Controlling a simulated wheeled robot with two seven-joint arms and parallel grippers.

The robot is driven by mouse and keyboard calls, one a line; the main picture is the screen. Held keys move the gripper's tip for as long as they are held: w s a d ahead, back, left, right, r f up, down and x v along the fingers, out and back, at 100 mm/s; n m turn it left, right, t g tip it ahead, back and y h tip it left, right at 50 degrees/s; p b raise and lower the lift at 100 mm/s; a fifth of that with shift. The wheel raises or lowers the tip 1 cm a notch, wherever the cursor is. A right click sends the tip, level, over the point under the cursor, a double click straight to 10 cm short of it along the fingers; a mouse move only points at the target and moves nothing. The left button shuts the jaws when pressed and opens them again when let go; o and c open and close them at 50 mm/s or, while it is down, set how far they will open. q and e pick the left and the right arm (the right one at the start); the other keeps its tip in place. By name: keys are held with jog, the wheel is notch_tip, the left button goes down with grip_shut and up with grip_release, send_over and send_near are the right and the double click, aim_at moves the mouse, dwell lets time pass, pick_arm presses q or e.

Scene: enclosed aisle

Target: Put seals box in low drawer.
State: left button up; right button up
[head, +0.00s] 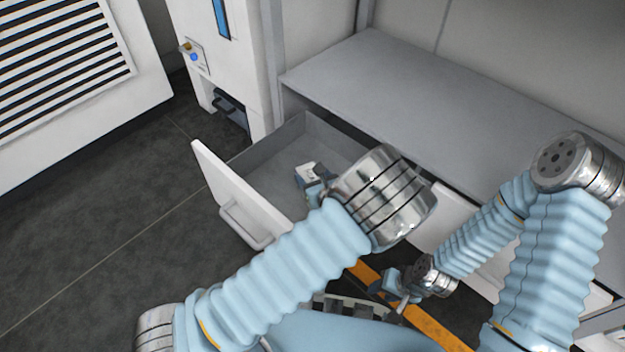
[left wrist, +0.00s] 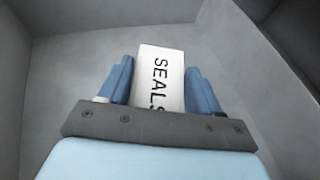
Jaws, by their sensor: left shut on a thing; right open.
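The white seals box (left wrist: 160,75), with "SEALS" in black letters, is between the blue fingers of my left gripper (left wrist: 160,88) in the left wrist view. In the head view the box (head: 306,171) shows at the tip of my left gripper (head: 314,187), inside the outline of the open low drawer (head: 210,165). I cannot tell whether the box touches the drawer floor. My left forearm hides part of the drawer. My right gripper (head: 391,290) is open and low at the right, apart from the drawer.
A grey worktop (head: 420,95) lies above and behind the drawer. The drawer's white front has a bar handle (head: 243,228). A white cabinet with a blue button (head: 194,57) stands at the back left. Dark floor (head: 100,225) is free at the left.

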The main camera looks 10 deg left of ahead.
pick_arm(q)
jog(key=shift+f, duration=0.15)
jog(key=o, duration=1.2)
jog(key=shift+s+d+r, duration=0.15)
jog(key=shift+r, duration=0.05)
jog(key=p+v, duration=0.2)
jog(key=v, duration=0.9)
jog(key=shift+s+d+p, duration=0.15)
jog(key=shift+s+p, duration=0.1)
jog(key=shift+p, duration=0.15)
